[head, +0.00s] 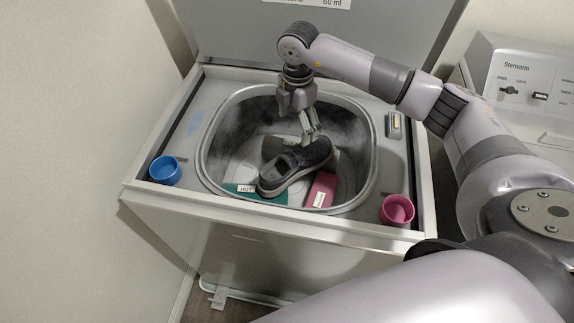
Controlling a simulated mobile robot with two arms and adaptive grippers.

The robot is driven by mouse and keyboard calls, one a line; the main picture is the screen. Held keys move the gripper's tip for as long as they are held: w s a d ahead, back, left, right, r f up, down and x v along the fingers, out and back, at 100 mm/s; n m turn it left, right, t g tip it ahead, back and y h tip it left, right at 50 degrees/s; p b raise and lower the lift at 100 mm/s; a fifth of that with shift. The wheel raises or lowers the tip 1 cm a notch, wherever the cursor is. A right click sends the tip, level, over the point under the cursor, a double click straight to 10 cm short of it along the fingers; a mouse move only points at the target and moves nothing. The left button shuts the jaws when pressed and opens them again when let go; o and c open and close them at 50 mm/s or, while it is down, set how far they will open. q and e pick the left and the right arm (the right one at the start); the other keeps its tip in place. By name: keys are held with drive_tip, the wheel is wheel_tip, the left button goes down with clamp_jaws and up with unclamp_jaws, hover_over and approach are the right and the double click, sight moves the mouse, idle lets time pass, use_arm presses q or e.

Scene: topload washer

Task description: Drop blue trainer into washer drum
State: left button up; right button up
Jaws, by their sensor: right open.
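The trainer (293,168), dark grey-blue with a pale sole, shows inside the opening of the washer drum (229,113). Its toe points to the upper right and its heel to the lower left. My right gripper (311,138) reaches down over the drum with its fingers open, just above the toe end of the trainer. I cannot tell whether the fingertips touch the shoe, or whether it rests on the drum floor. My left gripper is not in view.
In the drum lie a green labelled piece (268,194) and a pink one (321,190). A blue cup (165,171) and a pink cup (397,210) sit at the washer top's front corners. The lid (220,35) stands open behind. Another appliance (520,85) stands at right.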

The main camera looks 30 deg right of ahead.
wheel_tip(320, 180, up, 12)
idle(0.4)
idle(0.3)
